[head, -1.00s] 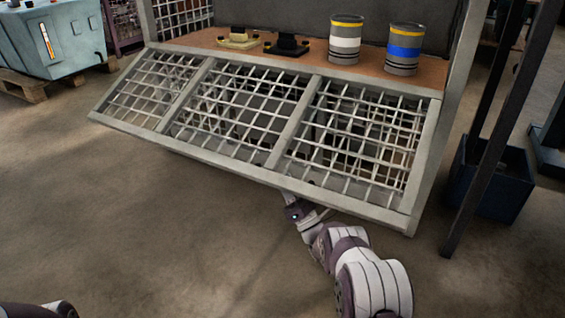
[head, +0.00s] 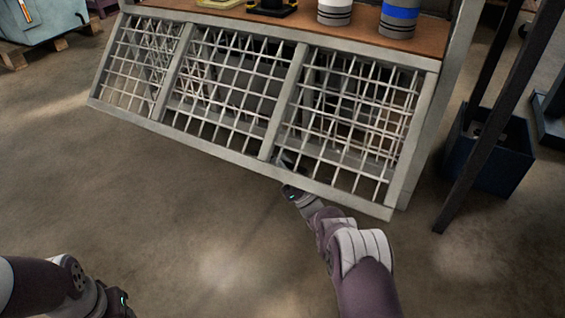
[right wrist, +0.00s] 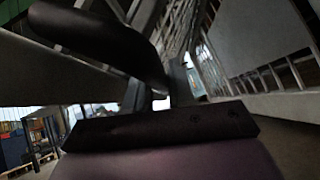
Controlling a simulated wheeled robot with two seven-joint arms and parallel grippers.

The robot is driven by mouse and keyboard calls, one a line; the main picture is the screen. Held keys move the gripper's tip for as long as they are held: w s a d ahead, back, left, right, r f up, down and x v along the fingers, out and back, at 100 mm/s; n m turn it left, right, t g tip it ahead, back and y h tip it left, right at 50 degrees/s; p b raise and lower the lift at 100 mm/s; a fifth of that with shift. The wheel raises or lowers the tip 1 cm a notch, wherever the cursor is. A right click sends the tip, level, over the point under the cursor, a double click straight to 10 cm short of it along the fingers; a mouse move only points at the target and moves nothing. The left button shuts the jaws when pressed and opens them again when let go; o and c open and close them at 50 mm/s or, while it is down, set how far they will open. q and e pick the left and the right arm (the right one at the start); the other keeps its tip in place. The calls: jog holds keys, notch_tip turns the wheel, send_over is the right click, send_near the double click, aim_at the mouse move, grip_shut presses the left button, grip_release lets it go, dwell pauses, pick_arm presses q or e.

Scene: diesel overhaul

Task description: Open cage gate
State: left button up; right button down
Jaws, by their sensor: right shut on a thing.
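The cage gate (head: 270,55) is a grey metal frame with three wire-mesh panels, hanging down and sloping outward from the shelf's front edge. My right gripper (head: 287,168) is at the gate's lower rail, right of its middle, and is partly hidden by the rail. It is shut on the gate. In the right wrist view my right gripper's dark fingers (right wrist: 155,92) are close to grey bars, but the exact grip point is hard to make out.
The brown shelf (head: 330,32) above the gate bears a white-banded can (head: 335,12), a blue-banded can (head: 399,16) and dark parts. A dark post (head: 495,125) and a blue bin (head: 507,155) stand at right. The floor in front is clear.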

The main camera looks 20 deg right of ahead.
jog(key=shift+w+r, duration=0.1)
jog(key=shift+r, duration=0.2)
jog(key=c, duration=1.1)
grip_release()
jog(key=shift+f, duration=0.15)
jog(key=shift+s+d+f, duration=0.1)
jog(key=shift+s+f, duration=0.1)
jog(key=shift+s, duration=0.05)
jog(key=p+v, duration=0.1)
jog(key=v, duration=1.1)
jog(key=shift+p, duration=0.3)
